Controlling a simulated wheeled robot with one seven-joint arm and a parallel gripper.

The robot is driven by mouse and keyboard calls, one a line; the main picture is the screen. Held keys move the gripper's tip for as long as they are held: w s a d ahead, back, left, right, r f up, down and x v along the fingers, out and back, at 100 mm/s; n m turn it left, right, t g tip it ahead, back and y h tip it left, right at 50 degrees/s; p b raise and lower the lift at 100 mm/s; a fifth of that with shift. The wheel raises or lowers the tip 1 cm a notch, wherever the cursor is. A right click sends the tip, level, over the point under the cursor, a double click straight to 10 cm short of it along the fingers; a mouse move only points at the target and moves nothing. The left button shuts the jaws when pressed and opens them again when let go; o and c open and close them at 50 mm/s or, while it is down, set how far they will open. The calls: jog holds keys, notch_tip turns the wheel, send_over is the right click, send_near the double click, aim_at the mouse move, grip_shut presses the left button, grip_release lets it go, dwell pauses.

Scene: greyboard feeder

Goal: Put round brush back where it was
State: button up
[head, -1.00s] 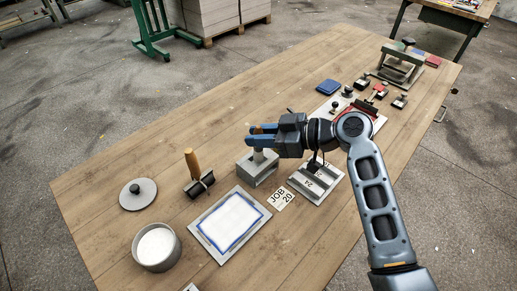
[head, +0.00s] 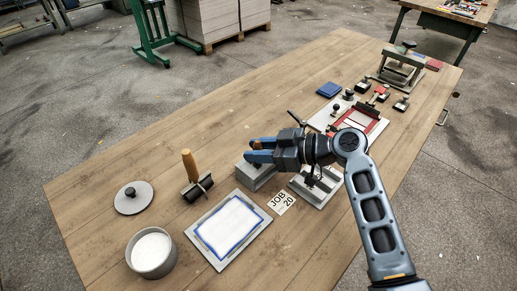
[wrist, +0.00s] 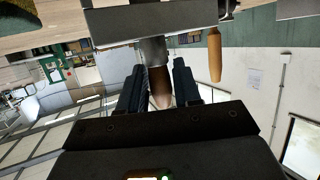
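The round brush (wrist: 160,85), with a brown handle and grey ferrule, stands upright between the fingers of my gripper (wrist: 160,82) in the wrist view. The fingers lie close on both sides of the handle. The ferrule end meets the edge of a grey block (wrist: 160,22); how deep it sits there is hidden. In the head view my gripper (head: 262,149) is low over the grey block (head: 257,178), its fingers pointing left and covering the brush.
A wooden-handled tool (head: 190,166) stands left of the block; its handle also shows in the wrist view (wrist: 214,55). A white pot (head: 151,255), a lid (head: 133,199), a framed sheet (head: 211,258) and a JOB 20 card (head: 282,203) lie nearby. The table's left rear is clear.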

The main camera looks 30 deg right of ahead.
jog(key=shift+o, duration=1.3)
jog(key=shift+r, duration=0.1)
jog(key=shift+r+p, duration=0.2)
jog(key=shift+p, duration=0.1)
jog(key=b+v, duration=0.2)
jog(key=v, duration=1)
jog(key=shift+f, duration=0.2)
